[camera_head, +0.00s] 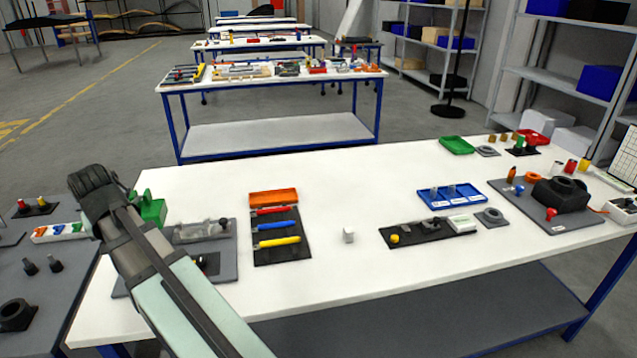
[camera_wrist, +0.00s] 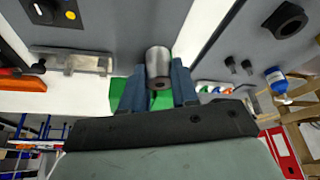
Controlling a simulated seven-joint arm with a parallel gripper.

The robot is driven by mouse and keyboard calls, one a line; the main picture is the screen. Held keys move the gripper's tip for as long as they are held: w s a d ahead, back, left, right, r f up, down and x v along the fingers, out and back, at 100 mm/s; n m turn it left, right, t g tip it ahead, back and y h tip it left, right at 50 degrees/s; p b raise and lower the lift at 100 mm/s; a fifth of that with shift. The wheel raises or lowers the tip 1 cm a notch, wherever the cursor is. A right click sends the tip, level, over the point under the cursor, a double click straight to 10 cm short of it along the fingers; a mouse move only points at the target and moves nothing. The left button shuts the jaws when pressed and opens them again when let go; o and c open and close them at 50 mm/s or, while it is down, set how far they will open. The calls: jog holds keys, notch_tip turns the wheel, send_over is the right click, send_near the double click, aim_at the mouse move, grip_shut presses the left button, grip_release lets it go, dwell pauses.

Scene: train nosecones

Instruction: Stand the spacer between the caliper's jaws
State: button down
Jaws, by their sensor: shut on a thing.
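The spacer looks to be the grey metal cylinder (camera_wrist: 158,62) in the wrist view. My gripper (camera_wrist: 159,72) is shut on it, with one blue finger on each side. The caliper appears to be the grey metal piece with raised ends (camera_wrist: 72,63), left of the gripper and apart from it; the gap between its jaws is not clear. In the head view this piece (camera_head: 203,230) lies on a grey board, right of my arm's end. My fingers and the spacer are hidden there behind my own arm.
A green holder (camera_head: 152,209) stands close by my wrist; green also shows beneath the fingers in the wrist view (camera_wrist: 161,100). A black board with coloured tools (camera_head: 280,240) lies to the right. A small grey block (camera_head: 348,235) stands on clear white table.

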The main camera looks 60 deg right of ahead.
jog(key=s+d+f+m+g+h, duration=0.1)
jog(key=s+d+m, duration=0.15)
jog(key=d, duration=0.95)
jog(key=s+d+f+m+h, duration=0.1)
jog(key=d+m, duration=0.2)
jog(key=d, duration=0.8)
jog(key=m+g+h, duration=0.1)
jog(key=m+g, duration=0.3)
jog(key=m, duration=0.6)
send_over(378, 199)
jog(key=a, duration=0.2)
jog(key=f, duration=0.1)
jog(key=shift+w+d+f, duration=0.1)
jog(key=shift+f, duration=2.3)
jog(key=shift+w+d+f, duration=0.1)
jog(key=shift+f, duration=2.3)
jog(key=shift+f, duration=0.15)
jog(key=c, duration=0.9)
grip_release()
jog(key=shift+o, duration=0.2)
